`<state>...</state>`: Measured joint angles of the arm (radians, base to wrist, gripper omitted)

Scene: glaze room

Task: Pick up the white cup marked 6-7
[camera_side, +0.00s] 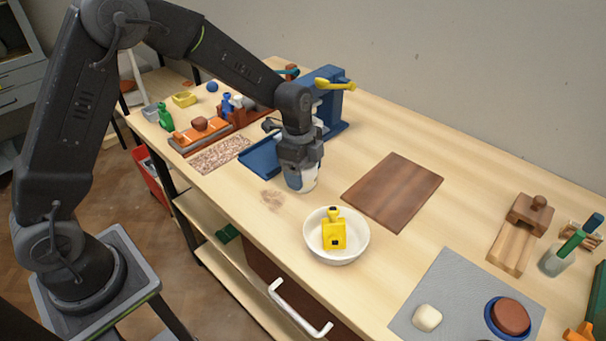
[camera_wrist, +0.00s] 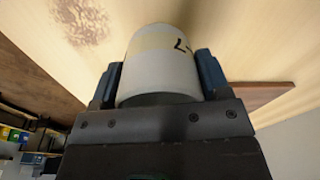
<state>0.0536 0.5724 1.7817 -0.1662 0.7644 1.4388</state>
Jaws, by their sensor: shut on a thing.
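A white cup (camera_side: 302,180) is under my gripper (camera_side: 300,168) in the side view, over the left-middle part of the table. In the wrist view the cup (camera_wrist: 158,82) sits between the two blue fingers of my gripper (camera_wrist: 160,72), one finger against each side. My gripper is shut on it. A dark mark shows on the cup's upper right in the wrist view, upside down and partly turned away; I cannot read all of it. The cup's base is near the tabletop; I cannot tell whether it touches.
A white bowl (camera_side: 312,246) holding a yellow bottle (camera_side: 334,236) stands in front of the cup. A brown board (camera_side: 393,191) lies to the right. A blue press-like device (camera_side: 328,100) stands behind. Bare tabletop (camera_side: 270,225) lies near the front edge.

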